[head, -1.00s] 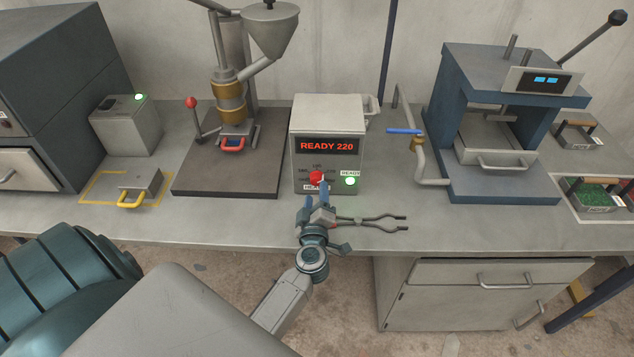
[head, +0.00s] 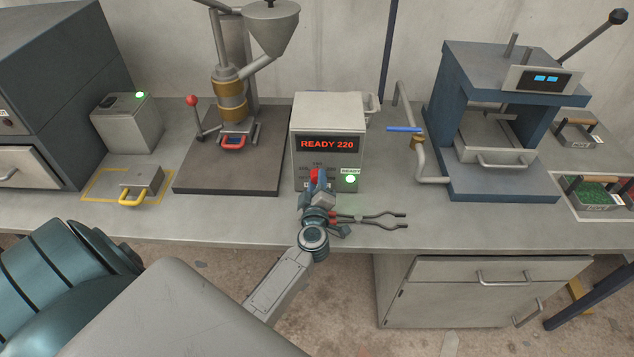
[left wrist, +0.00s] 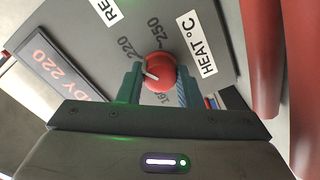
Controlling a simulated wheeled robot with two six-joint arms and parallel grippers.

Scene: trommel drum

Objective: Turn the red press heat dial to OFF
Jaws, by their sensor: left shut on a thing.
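The grey control box (head: 328,112) stands on the bench with a red READY 220 display and a lit green lamp. The red heat dial (left wrist: 160,74) is on its front, below the display, with 220, 250 and 160 printed around it and a HEAT °C label beside it. Its white pointer mark faces left in the left wrist view. My left gripper (head: 318,181) is at the dial and partly hides it in the head view. In the left wrist view its fingers (left wrist: 158,82) are shut on the dial from both sides. My right gripper is out of view.
A hopper press (head: 230,100) stands left of the box, and a blue press (head: 440,120) with a pipe stands right. A small yellow-handled block (head: 140,183) sits further left.

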